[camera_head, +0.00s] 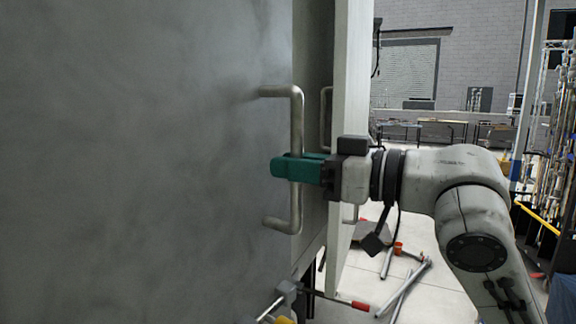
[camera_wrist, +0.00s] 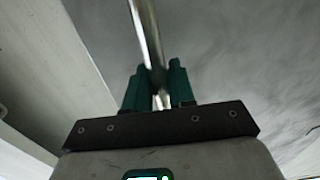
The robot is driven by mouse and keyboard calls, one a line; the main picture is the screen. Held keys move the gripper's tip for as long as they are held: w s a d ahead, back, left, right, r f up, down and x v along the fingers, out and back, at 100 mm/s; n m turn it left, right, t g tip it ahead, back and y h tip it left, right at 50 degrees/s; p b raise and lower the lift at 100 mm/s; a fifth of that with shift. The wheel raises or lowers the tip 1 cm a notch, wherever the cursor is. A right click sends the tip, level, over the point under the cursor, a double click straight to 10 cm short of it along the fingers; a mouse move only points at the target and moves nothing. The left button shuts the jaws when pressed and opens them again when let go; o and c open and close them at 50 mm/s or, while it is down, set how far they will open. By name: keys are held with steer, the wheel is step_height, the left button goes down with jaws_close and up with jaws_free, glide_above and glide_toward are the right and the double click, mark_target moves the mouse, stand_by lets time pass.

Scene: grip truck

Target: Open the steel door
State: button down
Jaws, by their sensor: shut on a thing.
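The steel door (camera_head: 150,160) is a large grey panel filling the left of the head view; it also shows in the wrist view (camera_wrist: 230,50). Its handle (camera_head: 297,115) is an upright metal bar bent in at both ends. My gripper (camera_head: 297,168), with green fingers, comes from the right and is shut on the middle of the handle. In the wrist view the handle (camera_wrist: 146,35) runs between the two fingers (camera_wrist: 158,85). The fingers hide a short part of the bar. The door stands at an angle to the cabinet side behind it.
A second pale door (camera_head: 350,90) with its own handle (camera_head: 326,115) stands just behind, close to my gripper. Metal tubes (camera_head: 405,285) and a clamp with a red handle (camera_head: 350,302) lie low down. Racks (camera_head: 560,140) stand at the right.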

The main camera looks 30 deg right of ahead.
steer(key=shift+s, duration=0.1)
steer(key=s+d+b, duration=0.1)
steer(key=s+d, duration=0.1)
steer(key=s, duration=0.4)
steer(key=shift+b, duration=0.4)
steer(key=shift+f, duration=0.15)
steer(key=s+d+b, duration=0.1)
steer(key=s+b, duration=0.5)
steer(key=b, duration=0.3)
steer(key=shift+s+d, duration=0.2)
steer(key=shift+d, duration=0.15)
